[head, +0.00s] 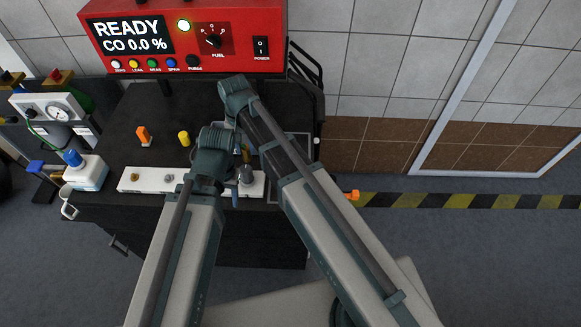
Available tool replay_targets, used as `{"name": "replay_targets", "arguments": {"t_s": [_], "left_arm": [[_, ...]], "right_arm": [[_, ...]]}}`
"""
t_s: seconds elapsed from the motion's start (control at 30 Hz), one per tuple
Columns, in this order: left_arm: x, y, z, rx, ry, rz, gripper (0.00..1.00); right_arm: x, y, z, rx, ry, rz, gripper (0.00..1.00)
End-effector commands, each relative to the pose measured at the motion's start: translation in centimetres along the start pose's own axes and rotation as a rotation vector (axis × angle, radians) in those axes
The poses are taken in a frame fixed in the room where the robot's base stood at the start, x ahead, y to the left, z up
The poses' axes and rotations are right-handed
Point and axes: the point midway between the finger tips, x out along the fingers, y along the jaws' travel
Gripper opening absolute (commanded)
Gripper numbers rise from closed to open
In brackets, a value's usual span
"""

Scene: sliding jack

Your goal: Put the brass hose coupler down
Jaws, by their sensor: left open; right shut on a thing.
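My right arm reaches in from the right to the middle of the black cart top. Its gripper (240,138) is shut, largely hidden by my arms. A small brass-coloured bit (245,153) shows there; it appears to be the brass hose coupler in its jaws, though most of it is hidden. I cannot tell its height above the top. My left gripper (236,190) is open, lower in the picture, near the right part of the white strip, and partly covered by its own wrist.
The white strip (155,182) with small fittings lies along the cart's front edge. An orange piece (143,136) and a yellow cylinder (184,138) stand on the black top (120,125). A red analyser (188,40) is behind. A blue-capped white bottle (85,172) stands left.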

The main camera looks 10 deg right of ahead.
Motion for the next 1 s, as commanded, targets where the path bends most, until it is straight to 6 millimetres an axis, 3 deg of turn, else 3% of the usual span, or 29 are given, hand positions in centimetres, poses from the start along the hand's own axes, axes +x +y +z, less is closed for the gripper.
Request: {"name": "replay_targets", "arguments": {"t_s": [0.1, 0.3, 0.8, 1.0], "left_arm": [[0.3, 0.0, 0.0, 0.0, 0.0, 0.0, 0.5], [0.4, 0.0, 0.0, 0.0, 0.0, 0.0, 0.5], [1.5, 0.1, -0.1, 0.0, 0.0, 0.0, 0.5], [1.6, 0.2, -0.1, 0.0, 0.0, 0.0, 0.5]], "right_arm": [[0.3, -1.9, 0.7, -0.02, 0.0, 0.0, 0.0], [0.4, -1.6, 0.8, -0.02, 0.0, 0.0, 0.0], [1.5, 9.7, -1.5, -0.017, 0.0, 0.0, 0.0], [1.7, 12.0, -2.1, -0.02, 0.0, 0.0, 0.0]]}}
